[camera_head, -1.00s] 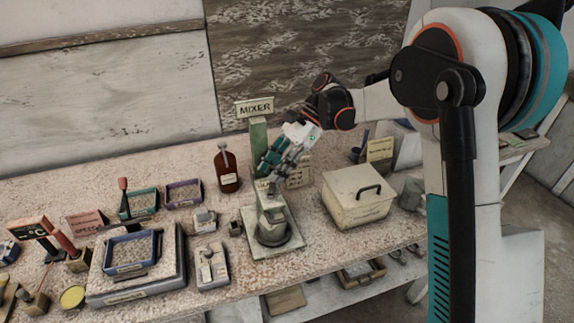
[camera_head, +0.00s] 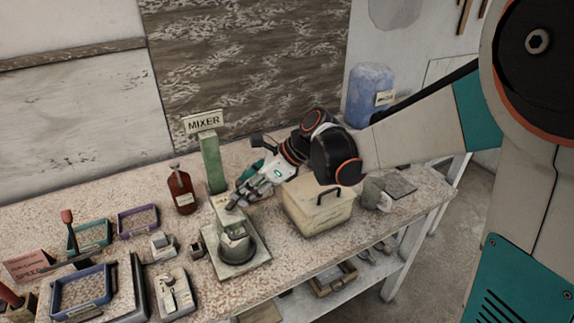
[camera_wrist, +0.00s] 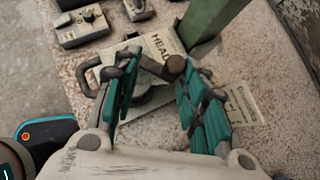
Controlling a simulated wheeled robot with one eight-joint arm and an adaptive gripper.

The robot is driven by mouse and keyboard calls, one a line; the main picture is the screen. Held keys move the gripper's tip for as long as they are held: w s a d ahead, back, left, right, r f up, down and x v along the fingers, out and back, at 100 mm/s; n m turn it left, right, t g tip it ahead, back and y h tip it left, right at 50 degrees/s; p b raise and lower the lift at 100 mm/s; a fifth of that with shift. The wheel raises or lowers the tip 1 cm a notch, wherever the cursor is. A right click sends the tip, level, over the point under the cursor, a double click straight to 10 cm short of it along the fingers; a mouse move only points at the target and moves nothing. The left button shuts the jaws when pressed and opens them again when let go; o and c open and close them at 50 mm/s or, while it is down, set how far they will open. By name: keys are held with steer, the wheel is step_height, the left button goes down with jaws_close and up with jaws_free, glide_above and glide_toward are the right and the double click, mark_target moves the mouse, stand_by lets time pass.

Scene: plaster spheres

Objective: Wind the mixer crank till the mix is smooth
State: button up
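The mixer has a green post (camera_head: 212,162) under a MIXER sign (camera_head: 203,121), and a pale head (camera_head: 227,212) over a dark round bowl (camera_head: 238,248) on a square base. In the wrist view, the head's label plate (camera_wrist: 163,50) reads "HEAD". A brown knob (camera_wrist: 176,66), possibly the crank grip, shows between the teal fingers, nearer the right one. My gripper (camera_head: 243,192) is beside the mixer head, on its right. In the wrist view, my gripper (camera_wrist: 156,75) is open, its fingers apart. Contact with the knob cannot be told. The mix inside is hidden.
A cream lidded box (camera_head: 318,207) stands close to the right of the mixer, below my forearm. A brown bottle (camera_head: 181,191) stands behind left. A blue container (camera_head: 370,94) stands at the back right.

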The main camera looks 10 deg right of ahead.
steer(key=s+d+r+m+t+p, duration=0.1)
steer(key=s+d+r+m+p, duration=0.1)
steer(key=s+d+r+p, duration=0.2)
steer(key=s+d+r, duration=0.2)
steer(key=d+r, duration=0.2)
steer(key=r, duration=0.1)
steer(key=shift+d+r+h+p, duration=0.3)
steer(key=shift+d+r+h, duration=0.1)
steer(key=shift+w, duration=0.15)
steer(key=w+n+g+y+p, duration=0.1)
steer(key=w+n+g+p, duration=0.25)
steer(key=w+n, duration=0.2)
steer(key=b+x, duration=0.2)
steer(key=x, duration=1.1)
steer(key=shift+w+a+m+b, duration=0.3)
steer(key=shift+w+m+b, duration=0.05)
steer(key=shift+m, duration=0.1)
steer(key=shift+f+t, duration=0.1)
steer(key=shift+t, duration=0.15)
steer(key=shift+c, duration=0.6)
jaws_close()
